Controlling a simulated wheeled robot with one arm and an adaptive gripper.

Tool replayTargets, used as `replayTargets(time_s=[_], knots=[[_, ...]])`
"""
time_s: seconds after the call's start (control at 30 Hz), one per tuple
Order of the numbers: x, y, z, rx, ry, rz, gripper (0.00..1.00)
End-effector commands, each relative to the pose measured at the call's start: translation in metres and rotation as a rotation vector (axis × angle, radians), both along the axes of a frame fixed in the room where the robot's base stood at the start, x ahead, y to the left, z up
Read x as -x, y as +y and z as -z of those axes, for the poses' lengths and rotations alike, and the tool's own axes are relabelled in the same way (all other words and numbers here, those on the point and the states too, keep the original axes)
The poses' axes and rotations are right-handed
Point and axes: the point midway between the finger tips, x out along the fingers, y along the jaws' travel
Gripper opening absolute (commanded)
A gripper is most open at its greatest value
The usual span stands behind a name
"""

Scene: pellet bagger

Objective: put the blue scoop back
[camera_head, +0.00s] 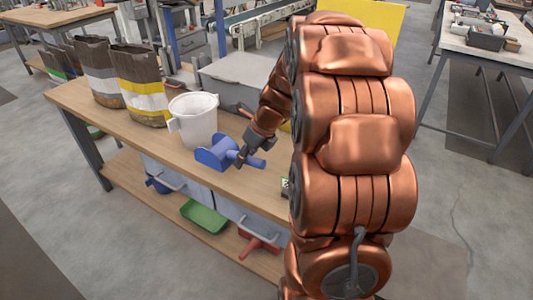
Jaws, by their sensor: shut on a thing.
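The blue scoop (217,152) is in the middle of the view, over the front part of the wooden workbench (262,188). Its wide bowl faces left and its handle points right. My gripper (246,157) is shut on the scoop near its handle. I cannot tell whether the scoop touches the bench top or hangs just above it. My copper arm comes in from the right and hides part of the bench.
A white bucket (193,122) stands just behind the scoop. Filled bags (140,85) stand at the bench's left end. A grey box (240,80) is behind.

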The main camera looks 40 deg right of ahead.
Motion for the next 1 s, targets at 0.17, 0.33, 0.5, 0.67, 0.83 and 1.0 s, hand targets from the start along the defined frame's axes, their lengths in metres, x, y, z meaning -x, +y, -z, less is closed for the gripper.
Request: replayTargets(time_s=[0.17,0.33,0.5,0.67,0.83,1.0], knots=[[0.001,-0.034,0.003,-0.003,0.001,0.006,0.00],[0.002,-0.070,0.005,-0.002,0.000,0.004,0.00],[0.002,-0.105,0.009,0.002,-0.001,0.003,0.00],[0.004,-0.130,0.013,-0.002,0.002,0.002,0.00],[0.003,-0.143,0.013,0.000,0.000,-0.001,0.00],[0.003,-0.149,0.013,0.001,-0.001,-0.001,0.00]])
